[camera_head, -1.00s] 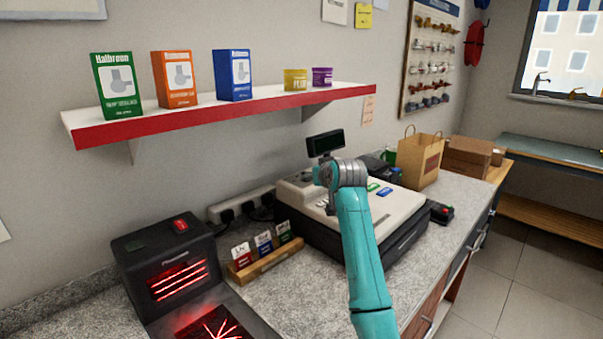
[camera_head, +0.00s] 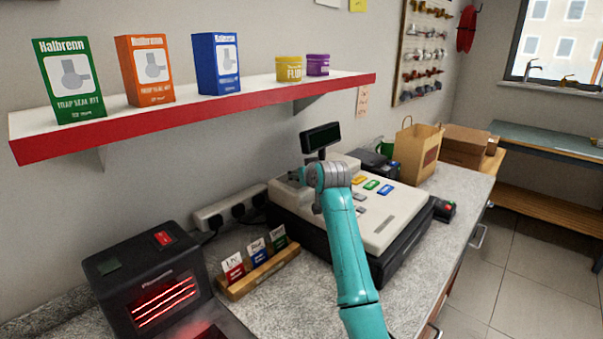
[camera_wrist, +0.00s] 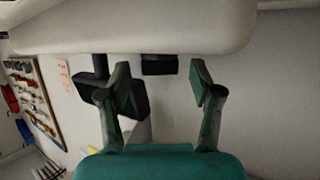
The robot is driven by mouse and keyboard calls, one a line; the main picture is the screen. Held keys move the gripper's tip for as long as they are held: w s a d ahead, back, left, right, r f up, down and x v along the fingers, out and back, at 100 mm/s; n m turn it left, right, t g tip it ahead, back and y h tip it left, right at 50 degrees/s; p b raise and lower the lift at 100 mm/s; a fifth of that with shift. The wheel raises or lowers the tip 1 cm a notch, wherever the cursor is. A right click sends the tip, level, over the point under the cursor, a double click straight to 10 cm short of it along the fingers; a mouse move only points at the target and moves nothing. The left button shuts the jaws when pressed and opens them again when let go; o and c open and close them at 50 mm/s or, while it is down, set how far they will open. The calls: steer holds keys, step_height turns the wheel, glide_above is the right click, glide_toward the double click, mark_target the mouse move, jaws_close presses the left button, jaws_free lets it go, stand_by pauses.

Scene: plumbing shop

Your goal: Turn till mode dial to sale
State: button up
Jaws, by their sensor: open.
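The till (camera_head: 395,222) is a cream and black cash register on the counter, with coloured keys on top and a dark display on a post (camera_head: 320,138) behind. My arm reaches over its left part and hides some of its top. In the wrist view, my gripper (camera_wrist: 160,76) is open, its two green-padded fingers apart beside the cream till casing (camera_wrist: 130,30). A small dark block (camera_wrist: 160,64) shows at the casing's edge between the fingertips, apart from both pads. It may be the mode dial; I cannot tell. No dial markings are readable.
A wooden card holder (camera_head: 258,275) and a black heater-like box with red glowing bars (camera_head: 145,285) stand left of the till. A card reader (camera_head: 443,210) and a paper bag (camera_head: 417,152) are to the right. A red-edged shelf (camera_head: 200,115) hangs above.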

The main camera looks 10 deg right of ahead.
steer(key=c, duration=1.1)
steer(key=shift+c, duration=0.2)
steer(key=shift+a+m+h, duration=0.1)
steer(key=shift+m+h, duration=0.2)
steer(key=shift+a+m+h, duration=0.25)
steer(key=shift+m+h, duration=0.65)
steer(key=shift+h, duration=0.2)
steer(key=m+h, duration=0.2)
steer(key=m+g+h, duration=0.1)
steer(key=h, duration=0.1)
steer(key=shift+w+a+m, duration=0.1)
steer(key=shift+a+m, duration=0.2)
steer(key=m+g+h, duration=0.1)
steer(key=m+h, duration=0.1)
steer(key=h, duration=0.1)
steer(key=shift+w+a+m+g, duration=0.1)
steer(key=shift+m+g, duration=0.2)
steer(key=shift+w+a+m+g+h, duration=0.1)
steer(key=shift+m+g+h, duration=0.85)
steer(key=shift+m, duration=0.25)
steer(key=shift+m+g+h, duration=0.25)
steer(key=shift+m+g, duration=0.25)
steer(key=shift+g, duration=0.05)
